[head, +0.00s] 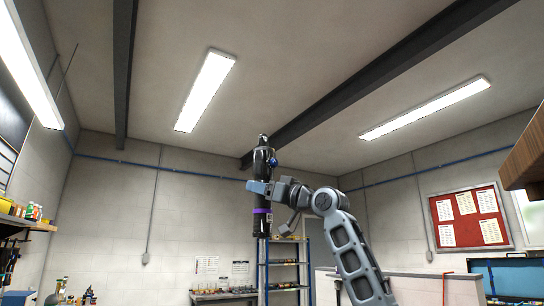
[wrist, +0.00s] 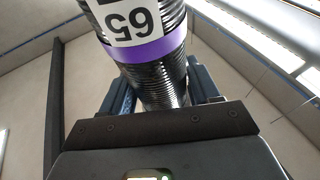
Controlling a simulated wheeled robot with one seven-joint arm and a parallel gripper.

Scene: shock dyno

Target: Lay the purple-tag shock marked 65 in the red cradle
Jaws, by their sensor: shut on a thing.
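My gripper (head: 264,187) is shut on the black shock (head: 262,212) and holds it upright, high in the air in the head view. The shock has a purple band near its lower end and a blue knob near its top. In the wrist view the shock (wrist: 163,82) stands between the jaws. Its purple tag (wrist: 150,50) and a white label marked 65, upside down in this view, show clearly. The red cradle is not seen in either view.
A blue-framed shelf rack (head: 283,264) and a bench with small parts (head: 222,296) stand at the back. A wall shelf with bottles (head: 25,219) is at left. A red notice board (head: 468,217) hangs at right, near a wooden cabinet (head: 524,157). Open air surrounds the shock.

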